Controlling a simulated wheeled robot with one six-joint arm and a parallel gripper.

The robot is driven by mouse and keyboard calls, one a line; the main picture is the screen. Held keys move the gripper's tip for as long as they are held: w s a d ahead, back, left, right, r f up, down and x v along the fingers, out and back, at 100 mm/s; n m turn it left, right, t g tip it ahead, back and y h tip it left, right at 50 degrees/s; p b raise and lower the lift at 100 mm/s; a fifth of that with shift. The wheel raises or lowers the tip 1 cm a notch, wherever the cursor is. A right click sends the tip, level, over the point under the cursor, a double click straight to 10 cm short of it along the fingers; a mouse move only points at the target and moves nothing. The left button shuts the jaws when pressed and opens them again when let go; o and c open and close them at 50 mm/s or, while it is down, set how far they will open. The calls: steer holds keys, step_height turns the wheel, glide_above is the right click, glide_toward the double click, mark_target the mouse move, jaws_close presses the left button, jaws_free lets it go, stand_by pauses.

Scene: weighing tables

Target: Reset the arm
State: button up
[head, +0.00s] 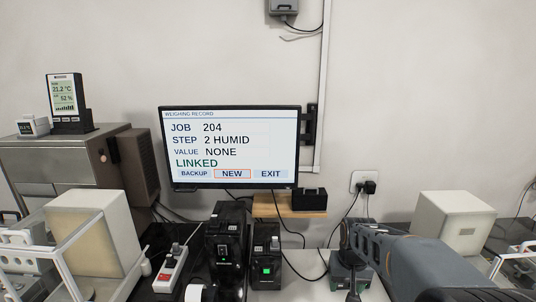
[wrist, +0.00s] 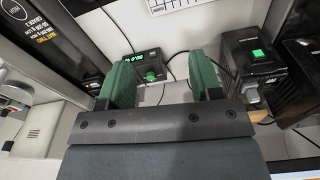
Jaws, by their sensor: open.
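My gripper (wrist: 163,78) shows in the wrist view with its two green fingers spread wide apart. Nothing is held between them. Beyond the fingers is a small black device with a green display and a green knob (wrist: 151,73); it is apart from the fingers as far as I can tell. In the head view my grey-blue arm reaches in from the lower right, over the right part of the table. My fingers cannot be made out clearly there.
A wall monitor (head: 232,178) reads JOB 204, STEP 2 HUMID, VALUE NONE, LINKED, with NEW outlined. Black boxes (head: 267,244), a power strip (head: 169,268) and cables crowd the table below. Balances in white frames (head: 82,235) stand left and right. A sensor display (head: 64,92) is at left.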

steer(key=s+a+r+t, duration=0.1)
steer(key=s+a+r, duration=0.1)
steer(key=s, duration=0.4)
steer(key=s+a+r+n+t, duration=0.1)
steer(key=s+r+t, duration=0.1)
steer(key=s, duration=0.5)
steer(key=shift+a+r, duration=0.35)
steer(key=shift+r, duration=0.05)
steer(key=shift+c, duration=0.4)
